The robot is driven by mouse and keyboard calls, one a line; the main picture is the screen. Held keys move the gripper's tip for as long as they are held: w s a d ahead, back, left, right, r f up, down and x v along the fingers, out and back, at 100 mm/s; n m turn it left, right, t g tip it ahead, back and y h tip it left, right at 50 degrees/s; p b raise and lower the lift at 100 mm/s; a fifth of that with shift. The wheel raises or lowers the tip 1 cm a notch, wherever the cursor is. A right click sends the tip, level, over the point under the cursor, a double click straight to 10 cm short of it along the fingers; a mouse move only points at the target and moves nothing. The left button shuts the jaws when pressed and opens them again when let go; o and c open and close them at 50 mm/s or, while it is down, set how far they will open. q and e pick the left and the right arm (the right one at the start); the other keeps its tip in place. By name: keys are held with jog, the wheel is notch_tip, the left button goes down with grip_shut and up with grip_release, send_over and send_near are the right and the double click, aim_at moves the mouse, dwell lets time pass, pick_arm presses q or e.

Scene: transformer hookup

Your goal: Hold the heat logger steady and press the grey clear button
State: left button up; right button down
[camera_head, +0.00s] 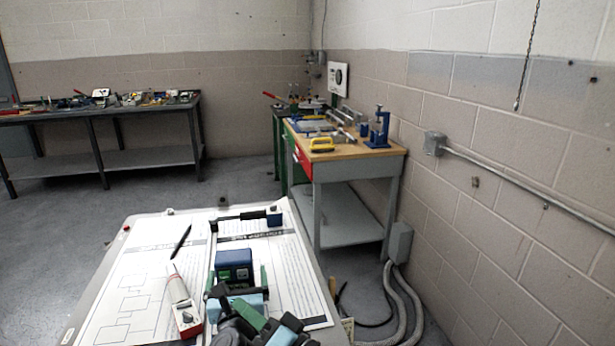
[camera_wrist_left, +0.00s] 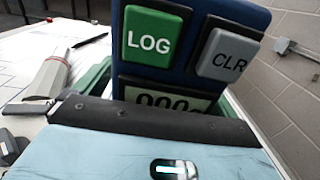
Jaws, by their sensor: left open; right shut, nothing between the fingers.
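The heat logger (camera_head: 234,258) is a dark blue box on the paper-covered table in the head view. In the left wrist view the logger (camera_wrist_left: 188,50) fills the top, with a green LOG button (camera_wrist_left: 150,40), the grey CLR button (camera_wrist_left: 228,55) and a display partly hidden below them. My left gripper (camera_head: 238,283) is open, its green fingers apart on either side of the logger; I cannot tell whether they touch it.
A white meter with a red end (camera_head: 187,316) lies left of the logger, with a black pen (camera_head: 181,241) behind it. A black bar with a blue block (camera_head: 274,216) lies beyond the logger. A workbench (camera_head: 350,159) stands along the right wall.

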pick_arm(q)
jog(key=v, duration=0.6)
jog(key=shift+s+d, duration=0.1)
jog(key=shift+s, duration=0.1)
jog(key=shift+v, duration=0.9)
jog(key=shift+w+d, duration=0.15)
jog(key=shift+w, duration=0.05)
jog(key=shift+a+x, duration=0.1)
jog(key=shift+x, duration=1.9)
jog(key=shift+a+x, duration=0.15)
jog(key=shift+x, duration=1.85)
jog(key=shift+s+f, duration=0.1)
jog(key=shift+s, duration=0.05)
